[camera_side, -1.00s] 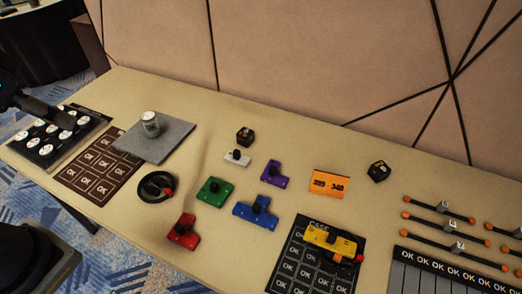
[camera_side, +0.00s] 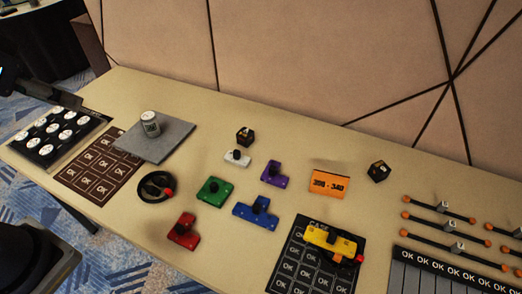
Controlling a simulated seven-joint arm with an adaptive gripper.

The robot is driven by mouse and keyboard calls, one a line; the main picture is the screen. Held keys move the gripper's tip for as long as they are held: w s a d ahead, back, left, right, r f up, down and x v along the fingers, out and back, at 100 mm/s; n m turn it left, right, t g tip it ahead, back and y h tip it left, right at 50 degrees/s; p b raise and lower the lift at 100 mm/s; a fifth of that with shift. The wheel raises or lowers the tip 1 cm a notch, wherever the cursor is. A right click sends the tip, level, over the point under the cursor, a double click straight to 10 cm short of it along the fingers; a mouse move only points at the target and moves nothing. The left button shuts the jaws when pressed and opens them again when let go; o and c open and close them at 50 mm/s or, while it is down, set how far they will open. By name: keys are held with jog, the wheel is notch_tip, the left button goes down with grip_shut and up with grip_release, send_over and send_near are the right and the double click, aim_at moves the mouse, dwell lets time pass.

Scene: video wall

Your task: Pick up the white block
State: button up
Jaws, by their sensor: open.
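The white block (camera_side: 236,159) is a small flat piece with a black knob on top. It lies on the beige table, just in front of a small black cube (camera_side: 245,135) and left of the purple block (camera_side: 275,172). My gripper (camera_side: 68,99) is partly in view at the left edge, above the black tray of white discs. It is open and far to the left of the white block, with nothing seen in it. Part of it is cut off by the frame.
Green (camera_side: 214,191), blue (camera_side: 257,211) and red (camera_side: 184,231) blocks lie in front of the white block. A black ring (camera_side: 145,191) and a can (camera_side: 150,124) on a grey mat (camera_side: 178,140) lie to its left.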

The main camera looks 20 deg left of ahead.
jog(key=w+r+t, duration=0.1)
jog(key=w+r, duration=0.2)
jog(key=w, duration=0.1)
jog(key=g, duration=0.1)
send_over(236, 151)
jog(key=s+a, duration=0.4)
jog(key=s, duration=0.1)
notch_tip(236, 151, down, 15)
jog(key=w+d+f, duration=0.1)
jog(key=f, duration=0.6)
jog(key=d+f+g, duration=0.1)
jog(key=f, duration=0.7)
jog(key=w+d+f+g, duration=0.1)
jog(key=d+f, duration=0.1)
jog(key=f, duration=0.6)
jog(key=shift+w+m, duration=0.3)
jog(key=shift+w, duration=0.05)
jog(key=x, duration=0.5)
jog(key=shift+w+f, duration=0.2)
jog(key=shift+f, duration=0.15)
